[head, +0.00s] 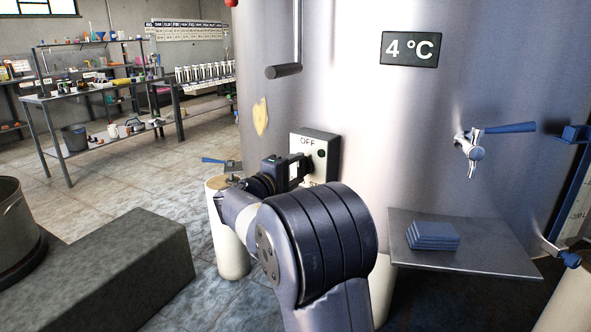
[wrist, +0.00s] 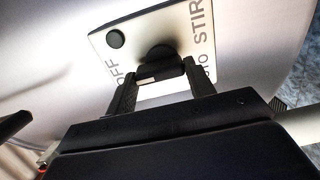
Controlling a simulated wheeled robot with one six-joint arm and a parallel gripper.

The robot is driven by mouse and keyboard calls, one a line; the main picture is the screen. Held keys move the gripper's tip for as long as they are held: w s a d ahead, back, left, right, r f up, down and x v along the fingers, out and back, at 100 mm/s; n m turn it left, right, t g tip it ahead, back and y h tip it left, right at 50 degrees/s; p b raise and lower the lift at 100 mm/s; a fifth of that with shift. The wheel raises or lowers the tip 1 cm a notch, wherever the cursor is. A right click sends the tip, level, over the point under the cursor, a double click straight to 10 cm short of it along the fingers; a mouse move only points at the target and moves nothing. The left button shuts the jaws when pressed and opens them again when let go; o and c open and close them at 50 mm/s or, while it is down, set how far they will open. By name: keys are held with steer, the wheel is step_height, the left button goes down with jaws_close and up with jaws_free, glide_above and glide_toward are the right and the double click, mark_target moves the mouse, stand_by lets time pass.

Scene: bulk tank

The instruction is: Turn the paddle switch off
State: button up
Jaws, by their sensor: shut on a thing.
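The switch box (head: 322,145) is a dark box with a pale face, mounted on the front of the steel tank. Its face reads OFF at the top, and STIR shows in the wrist view, where the plate (wrist: 186,22) looks rotated. A round black button (wrist: 115,39) sits near the OFF word. The black paddle switch (wrist: 160,58) is at the middle of the plate. My gripper (wrist: 160,84) is shut on the paddle, one finger on each side. In the head view my gripper (head: 300,172) is at the box, and my arm hides the box's lower part.
A steel shelf (head: 470,250) with a stack of blue cloths (head: 432,235) juts from the tank at right. A tap with a blue handle (head: 508,128) is above it. A pot (head: 14,228) stands on a dark block (head: 120,262) at left. Open floor lies beyond.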

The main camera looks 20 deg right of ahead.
steer(key=o, duration=1)
steer(key=p+v, duration=0.1)
steer(key=v, duration=1)
steer(key=shift+f, duration=0.1)
steer(key=b+x, duration=0.1)
steer(key=x, duration=1)
steer(key=shift+m, duration=0.3)
